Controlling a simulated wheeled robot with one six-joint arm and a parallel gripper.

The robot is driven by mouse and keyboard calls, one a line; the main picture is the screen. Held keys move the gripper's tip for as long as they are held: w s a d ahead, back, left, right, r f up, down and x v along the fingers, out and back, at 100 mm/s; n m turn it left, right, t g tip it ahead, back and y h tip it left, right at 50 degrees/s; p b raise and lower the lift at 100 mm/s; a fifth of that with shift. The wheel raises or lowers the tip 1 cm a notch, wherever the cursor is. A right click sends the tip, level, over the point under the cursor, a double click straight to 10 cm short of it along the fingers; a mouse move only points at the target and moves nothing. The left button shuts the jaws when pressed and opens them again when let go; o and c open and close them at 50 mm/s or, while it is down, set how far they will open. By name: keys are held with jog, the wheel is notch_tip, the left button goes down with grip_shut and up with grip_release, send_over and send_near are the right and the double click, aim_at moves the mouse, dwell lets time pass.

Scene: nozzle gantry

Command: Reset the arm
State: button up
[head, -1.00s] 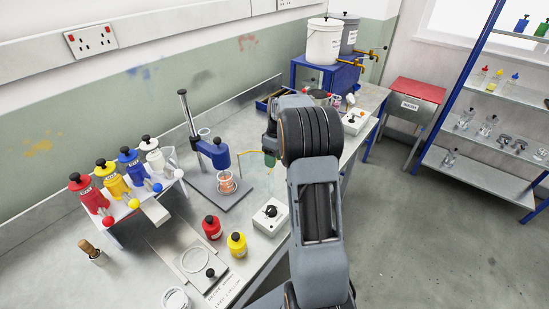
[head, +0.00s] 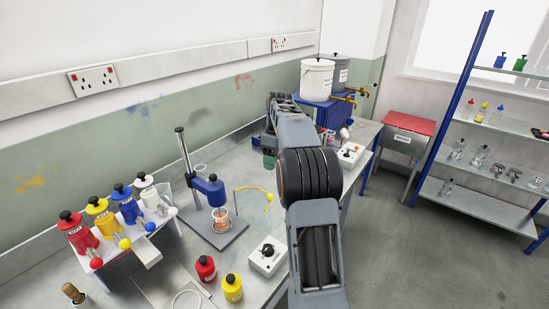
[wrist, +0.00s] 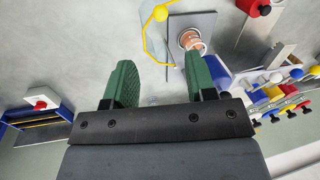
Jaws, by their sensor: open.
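My gripper (wrist: 158,80) is open and empty in the wrist view, its two green fingers apart with bare grey bench between and beyond them. In the head view my arm reaches over the bench, and only a bit of green gripper (head: 269,161) shows past the arm. The blue-headed stand (head: 209,190) is on the bench to the left of my arm, with a beaker of orange contents (head: 221,220) under its head. The beaker (wrist: 191,40) also shows in the wrist view, close to the right finger.
A rack of red, yellow, blue and white bottles (head: 126,205) stands at left. Red (head: 206,268) and yellow (head: 232,288) jars and a white control box (head: 267,258) are near the front edge. White and grey tubs (head: 317,80) stand at the back. Shelves (head: 484,180) are at right.

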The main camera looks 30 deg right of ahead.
jog(key=shift+d+r, duration=0.1)
jog(key=shift+r, duration=0.35)
dwell(0.3)
jog(key=f+m, duration=0.1)
jog(key=m, duration=0.1)
jog(key=s+a+f+m, duration=0.1)
jog(key=f, duration=0.1)
jog(key=s+a+f+m+h, duration=0.1)
jog(key=f+m, duration=0.1)
jog(key=shift+s+a+m+t, duration=0.2)
jog(key=shift+m+t, duration=0.1)
jog(key=shift+t, duration=0.1)
jog(key=s+a+r+t+h, duration=0.1)
jog(key=s+a+t, duration=0.3)
jog(key=s+a, duration=1.4)
jog(key=shift+s+r+t, duration=0.2)
jog(key=shift+s+t, duration=0.1)
jog(key=shift+s, duration=0.25)
